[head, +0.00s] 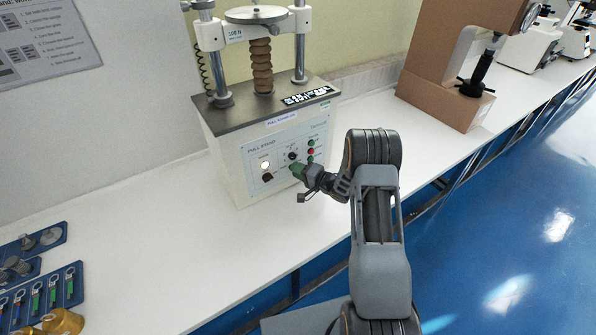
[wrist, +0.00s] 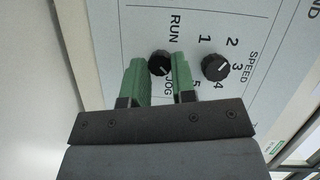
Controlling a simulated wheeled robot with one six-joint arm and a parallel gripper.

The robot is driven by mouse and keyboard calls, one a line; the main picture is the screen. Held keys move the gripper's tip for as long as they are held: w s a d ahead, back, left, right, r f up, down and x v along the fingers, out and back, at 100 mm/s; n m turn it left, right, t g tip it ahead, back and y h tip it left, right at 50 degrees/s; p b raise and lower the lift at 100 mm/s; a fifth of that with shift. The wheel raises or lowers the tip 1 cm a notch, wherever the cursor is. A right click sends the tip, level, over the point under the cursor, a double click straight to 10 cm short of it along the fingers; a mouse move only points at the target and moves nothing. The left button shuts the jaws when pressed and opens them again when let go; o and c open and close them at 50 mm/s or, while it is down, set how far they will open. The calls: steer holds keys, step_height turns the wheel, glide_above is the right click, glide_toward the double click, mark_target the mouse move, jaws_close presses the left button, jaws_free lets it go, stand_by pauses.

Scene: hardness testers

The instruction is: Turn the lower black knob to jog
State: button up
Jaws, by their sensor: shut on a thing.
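The tester's cream front panel faces me in the head view. The lower black knob (wrist: 159,63) sits between the RUN and JOG labels in the wrist view, where the panel appears turned sideways. My gripper (wrist: 159,72) has its green fingers on either side of this knob and is shut on it. I cannot tell clearly where the knob's pointer stands. In the head view my gripper (head: 298,171) is at the panel, and its fingers hide the lower knob. The upper black speed knob (wrist: 215,67) is beside the fingers, apart from them; it also shows in the head view (head: 292,156).
A brown tester (head: 440,75) stands further right. Blue trays (head: 45,238) lie at the left. The bench before the panel is clear.

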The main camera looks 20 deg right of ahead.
stand_by(0.4)
steer(key=o, duration=0.9)
steer(key=b+v, duration=0.2)
steer(key=v, duration=1.1)
steer(key=shift+s+d+f, duration=0.1)
steer(key=shift+s+d, duration=0.15)
steer(key=shift+s, duration=0.05)
